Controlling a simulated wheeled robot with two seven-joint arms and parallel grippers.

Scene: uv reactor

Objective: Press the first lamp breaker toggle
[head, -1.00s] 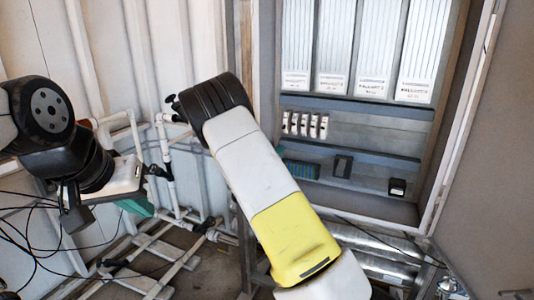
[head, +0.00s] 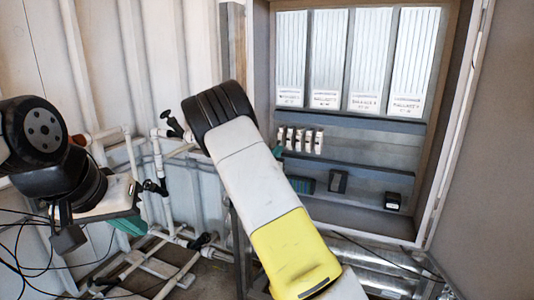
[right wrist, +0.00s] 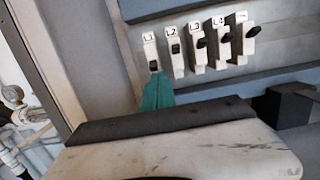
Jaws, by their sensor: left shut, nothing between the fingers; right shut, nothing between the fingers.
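A row of several white breakers with dark toggles sits in the open cabinet. In the right wrist view the first, labelled L1 (right wrist: 151,54), is at the left end. Its dark toggle sits lower on its body than those of L2 (right wrist: 176,54) and L3 (right wrist: 198,50). My right gripper (right wrist: 157,88) is shut and empty, its teal tip just below the L1 toggle; I cannot tell whether they touch. In the head view that tip (head: 278,151) shows at the left end of the row, mostly behind my arm. My left gripper (head: 131,224) is shut and empty at the left.
Ballast panels (head: 326,60) stand above the breakers. A green terminal block (head: 302,184), a dark box (head: 338,181) and a small black device (head: 392,200) sit below them. White pipes (head: 158,165) and black cables are at the left. The cabinet door (head: 495,170) stands open at the right.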

